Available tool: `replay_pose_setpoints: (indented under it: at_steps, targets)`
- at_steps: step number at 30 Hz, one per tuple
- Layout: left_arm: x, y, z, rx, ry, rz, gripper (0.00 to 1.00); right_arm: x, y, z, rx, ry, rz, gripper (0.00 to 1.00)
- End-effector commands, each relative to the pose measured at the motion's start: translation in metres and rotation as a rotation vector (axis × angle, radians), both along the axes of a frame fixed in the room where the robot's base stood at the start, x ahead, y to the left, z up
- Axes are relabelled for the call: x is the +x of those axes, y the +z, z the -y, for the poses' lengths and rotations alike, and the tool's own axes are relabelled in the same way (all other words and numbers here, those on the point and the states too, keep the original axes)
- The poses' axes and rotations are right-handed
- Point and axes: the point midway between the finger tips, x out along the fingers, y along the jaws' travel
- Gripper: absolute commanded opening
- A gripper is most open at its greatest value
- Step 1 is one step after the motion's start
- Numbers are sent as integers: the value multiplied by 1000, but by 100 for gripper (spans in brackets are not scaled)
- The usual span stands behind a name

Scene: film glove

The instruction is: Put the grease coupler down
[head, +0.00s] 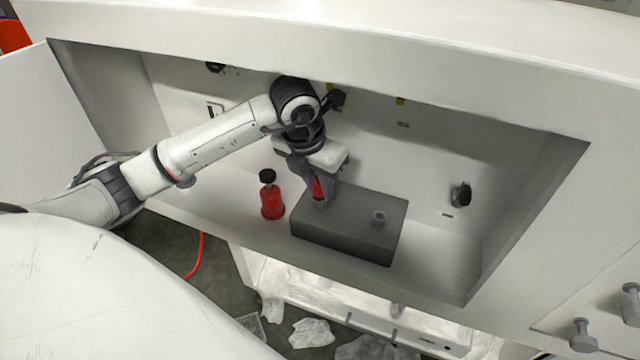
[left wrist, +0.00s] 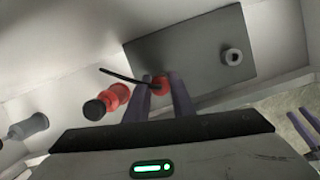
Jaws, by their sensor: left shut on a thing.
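My left gripper (head: 319,196) is shut on a small red part, which I take to be the grease coupler (head: 317,187). It is over the left part of a dark grey block (head: 345,243) inside the white recess. In the left wrist view the red part (left wrist: 160,84) shows between the purple fingers (left wrist: 161,88), with a thin black stem sticking out to the left. The fingers hide much of it, and I cannot tell whether it touches the block. Two purple fingers (left wrist: 299,124) at the right edge of that view look like my right gripper; their opening is unclear.
A red bottle with a black cap (head: 271,202) stands just left of the block. A black knob (head: 461,194) is on the recess's back wall. The recess floor right of the block is clear.

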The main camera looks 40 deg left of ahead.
Motion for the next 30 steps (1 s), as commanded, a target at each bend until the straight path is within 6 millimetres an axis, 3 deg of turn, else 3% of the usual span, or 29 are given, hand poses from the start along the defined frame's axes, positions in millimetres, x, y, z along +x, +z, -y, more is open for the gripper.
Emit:
replay_pose_setpoints:
  at_steps: [3,4,7,17,20,24,30]
  targets:
    - [0,-8,1,-2,-1,-1,0,-2,-6,0,-1,1,-7,31]
    - [0,-7,1,-2,-1,-1,26,-3,-6,0,-1,1,-9,31]
    - [0,-6,2,-3,-2,-2,41,-4,-6,0,-1,2,-12,31]
    - [0,-3,1,-2,-1,0,41,-4,-3,-1,0,1,-10,31]
    - [0,5,1,-2,-2,2,41,-4,1,-1,2,0,-7,31]
    - [-6,29,1,0,-2,5,41,-4,1,-1,3,-1,-5,31]
    - [-53,27,1,4,-3,-1,41,-5,-8,0,1,-1,-13,31]
